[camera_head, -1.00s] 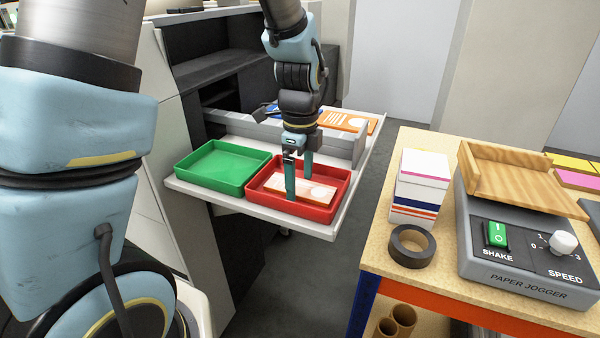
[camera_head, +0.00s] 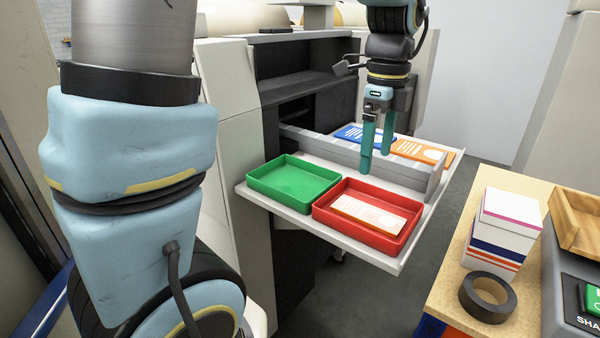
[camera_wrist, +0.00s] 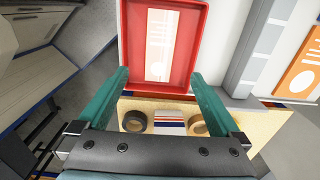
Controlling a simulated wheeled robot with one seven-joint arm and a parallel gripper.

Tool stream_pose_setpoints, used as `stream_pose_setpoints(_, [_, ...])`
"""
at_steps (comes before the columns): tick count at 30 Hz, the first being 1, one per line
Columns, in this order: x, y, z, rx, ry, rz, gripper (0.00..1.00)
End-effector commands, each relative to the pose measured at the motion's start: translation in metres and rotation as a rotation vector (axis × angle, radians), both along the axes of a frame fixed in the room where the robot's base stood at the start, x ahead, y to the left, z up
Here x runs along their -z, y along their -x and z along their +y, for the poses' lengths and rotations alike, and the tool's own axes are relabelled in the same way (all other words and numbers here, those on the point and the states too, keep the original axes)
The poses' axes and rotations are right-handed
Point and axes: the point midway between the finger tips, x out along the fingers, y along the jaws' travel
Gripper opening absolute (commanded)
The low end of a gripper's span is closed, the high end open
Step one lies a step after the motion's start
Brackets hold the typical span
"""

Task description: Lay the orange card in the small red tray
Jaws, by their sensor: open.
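The small red tray (camera_head: 398,243) stands at the front right of a pale pull-out shelf, and it also shows in the wrist view (camera_wrist: 203,20). A pale orange card with white print (camera_head: 370,214) lies inside it, also visible in the wrist view (camera_wrist: 159,45). A brighter orange card (camera_head: 436,158) lies behind the grey divider, and it shows at the right of the wrist view (camera_wrist: 300,72). My gripper (camera_head: 377,160) is open and empty, raised above the shelf behind the red tray, its fingers clear of both cards.
A green tray (camera_head: 294,181) stands left of the red one. A blue card (camera_head: 351,132) lies behind the grey divider (camera_head: 345,153), beside the orange card.

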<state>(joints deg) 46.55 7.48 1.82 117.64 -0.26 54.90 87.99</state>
Motion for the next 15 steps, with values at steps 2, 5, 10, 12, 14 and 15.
stream_pose_setpoints(2, [0.003,-0.004,0.008,-0.056,0.001,-0.001,1.0])
stream_pose_setpoints(5, [0.014,-0.015,0.033,-0.254,0.01,-0.008,1.0])
stream_pose_setpoints(10, [0.044,-0.034,0.109,-0.874,0.042,-0.028,1.0])
stream_pose_setpoints(12, [0.057,-0.036,0.143,-1.157,0.062,-0.037,1.0])
stream_pose_setpoints(14, [0.067,-0.034,0.169,-1.389,0.079,-0.044,1.0])
stream_pose_setpoints(15, [0.073,-0.032,0.186,-1.533,0.092,-0.047,1.0])
